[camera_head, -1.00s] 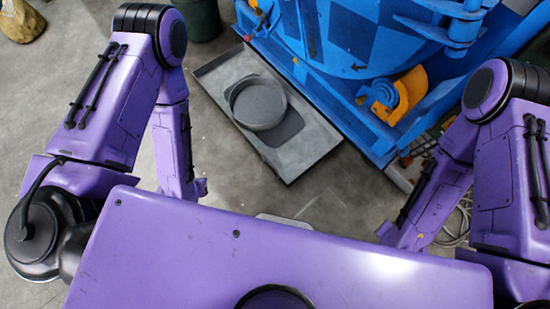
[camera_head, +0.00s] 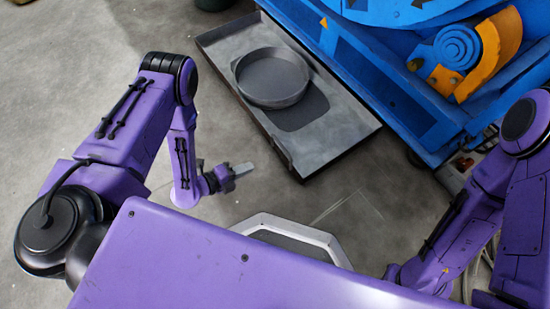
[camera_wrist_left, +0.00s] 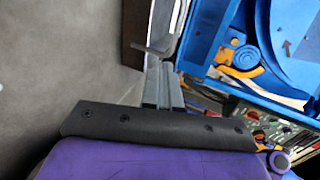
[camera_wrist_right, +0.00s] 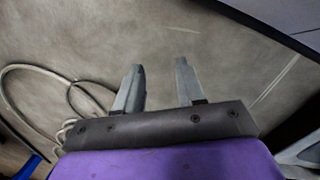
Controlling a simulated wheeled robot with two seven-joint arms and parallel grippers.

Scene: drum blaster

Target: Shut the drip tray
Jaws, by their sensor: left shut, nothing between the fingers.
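The drip tray (camera_head: 345,128) is a shallow grey rectangular tray with dark outer walls. It sticks out from under the blue machine (camera_head: 345,50) near the floor. A round grey pan (camera_head: 270,78) sits inside it. In the head view my left gripper (camera_head: 243,170) is left of the tray's near corner, apart from it in the picture. Its fingers are shut and empty, and they also show in the left wrist view (camera_wrist_left: 163,70). My right gripper (camera_wrist_right: 155,70) is open and empty in the right wrist view. It is hidden in the head view.
Bare concrete floor (camera_head: 110,40) lies left of the tray and in front of it. An orange part (camera_head: 490,50) is on the machine at the upper right. A pale loose cable (camera_wrist_right: 55,72) lies on the floor in the right wrist view.

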